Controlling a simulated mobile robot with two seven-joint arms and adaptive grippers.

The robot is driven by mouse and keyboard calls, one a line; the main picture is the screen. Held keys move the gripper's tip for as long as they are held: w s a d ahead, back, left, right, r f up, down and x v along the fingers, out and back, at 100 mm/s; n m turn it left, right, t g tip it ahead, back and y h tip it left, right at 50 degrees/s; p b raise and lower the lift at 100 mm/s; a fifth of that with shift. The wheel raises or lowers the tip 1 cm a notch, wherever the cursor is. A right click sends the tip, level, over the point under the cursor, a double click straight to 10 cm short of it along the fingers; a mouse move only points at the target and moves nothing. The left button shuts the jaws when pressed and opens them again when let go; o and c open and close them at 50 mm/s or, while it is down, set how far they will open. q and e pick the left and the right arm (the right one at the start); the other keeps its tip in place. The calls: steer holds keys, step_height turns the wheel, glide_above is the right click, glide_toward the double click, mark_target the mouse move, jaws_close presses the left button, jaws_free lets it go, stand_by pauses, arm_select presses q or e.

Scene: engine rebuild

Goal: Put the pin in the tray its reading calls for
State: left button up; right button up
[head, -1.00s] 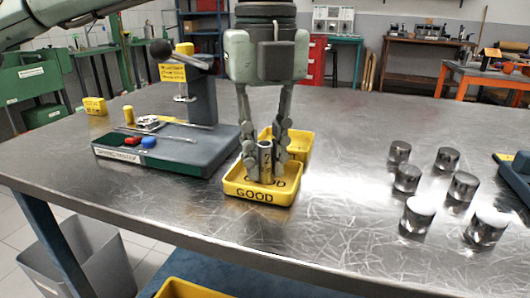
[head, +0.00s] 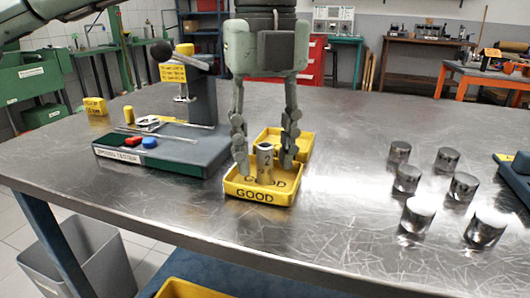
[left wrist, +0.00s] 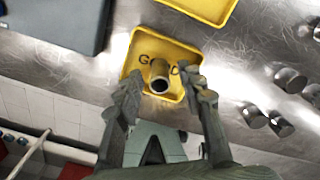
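The pin (head: 264,164), a short hollow metal cylinder marked with a 2, stands upright in the yellow tray labelled GOOD (head: 256,196). In the left wrist view the pin (left wrist: 159,77) shows its open bore, inside the GOOD tray (left wrist: 137,48). My left gripper (head: 264,166) is open around the pin, its fingers apart on both sides with gaps to it. A second yellow tray (head: 298,146) sits directly behind the GOOD tray; its label is hidden. My right gripper is not in view.
A grey spring tester (head: 185,150) with a lever, yellow sign and small coloured parts stands left of the trays. Several shiny metal cylinders (head: 407,179) stand on the right of the steel table. The table (head: 340,215) between them and the trays is clear.

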mark_target(266, 146)
arm_select(q)
step_height(266, 146, up, 10)
steer(key=shift+p, duration=0.35)
steer(key=shift+r, duration=0.55)
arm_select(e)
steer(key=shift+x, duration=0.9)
arm_select(q)
steer(key=shift+s+f, duration=0.1)
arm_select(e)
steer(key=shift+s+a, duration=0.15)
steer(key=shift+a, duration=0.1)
